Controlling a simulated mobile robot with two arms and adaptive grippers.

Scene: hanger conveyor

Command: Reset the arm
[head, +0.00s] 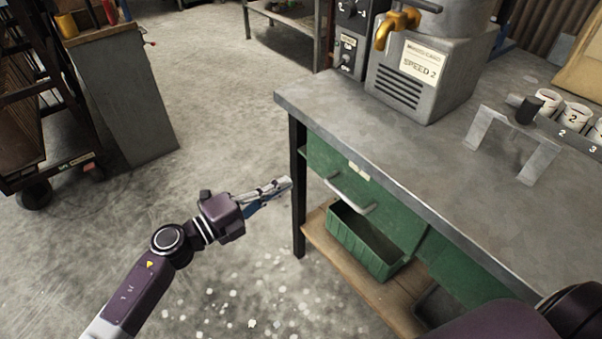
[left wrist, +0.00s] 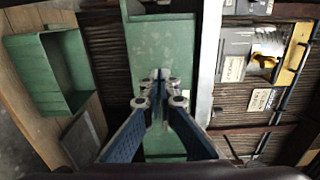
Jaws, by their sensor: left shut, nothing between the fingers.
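My left arm comes in from the lower left in the head view. Its gripper (head: 277,188) is shut and empty, beside the near left leg of the workbench and below the level of the bench top. In the left wrist view the two fingers of the gripper (left wrist: 158,80) meet in front of the green drawer unit (left wrist: 150,45). Part of my right arm shows at the lower right of the head view, but its gripper is out of the picture.
The metal workbench (head: 330,110) has a green drawer with a handle, and a green bin (head: 365,243) sits on its lower shelf. A grey machine (head: 425,85) stands on top. A grey cabinet (head: 118,105) and wheeled rack stand left. Open floor lies between.

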